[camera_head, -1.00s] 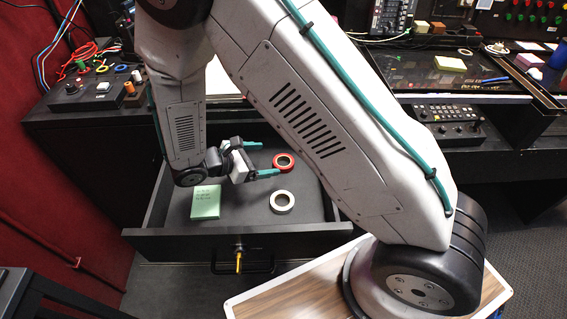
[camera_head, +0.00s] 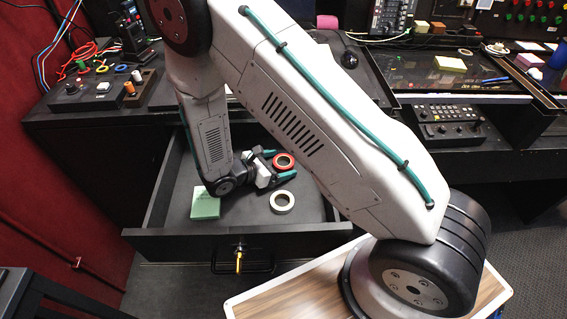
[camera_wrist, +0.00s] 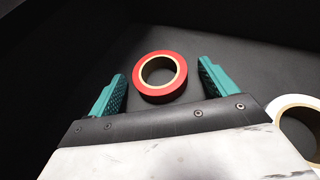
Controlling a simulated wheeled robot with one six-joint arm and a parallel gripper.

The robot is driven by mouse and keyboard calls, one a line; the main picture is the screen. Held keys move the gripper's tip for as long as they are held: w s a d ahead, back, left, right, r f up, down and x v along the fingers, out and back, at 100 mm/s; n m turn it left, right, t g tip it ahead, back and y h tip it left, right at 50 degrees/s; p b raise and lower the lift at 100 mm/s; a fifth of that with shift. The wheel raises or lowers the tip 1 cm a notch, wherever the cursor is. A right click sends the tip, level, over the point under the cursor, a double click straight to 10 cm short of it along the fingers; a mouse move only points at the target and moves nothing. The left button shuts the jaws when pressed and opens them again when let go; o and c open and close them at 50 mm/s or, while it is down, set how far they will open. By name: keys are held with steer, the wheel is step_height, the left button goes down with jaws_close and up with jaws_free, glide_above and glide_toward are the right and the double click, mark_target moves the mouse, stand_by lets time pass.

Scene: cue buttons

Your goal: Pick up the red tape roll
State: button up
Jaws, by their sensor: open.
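The red tape roll (camera_head: 284,161) lies flat in the open drawer (camera_head: 180,239). My gripper (camera_head: 281,164) is open low in the drawer, its two teal fingers apart with the roll between them.
A white tape roll (camera_head: 282,202) lies near the drawer front, close to my gripper; it also shows in the wrist view (camera_wrist: 300,125). A green note pad (camera_head: 205,205) lies at the left. The drawer walls surround them. A cluttered desk (camera_head: 110,107) stands above.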

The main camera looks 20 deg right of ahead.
steer(key=shift+c, duration=0.2)
steer(key=c, duration=1)
steer(key=shift+r, duration=0.1)
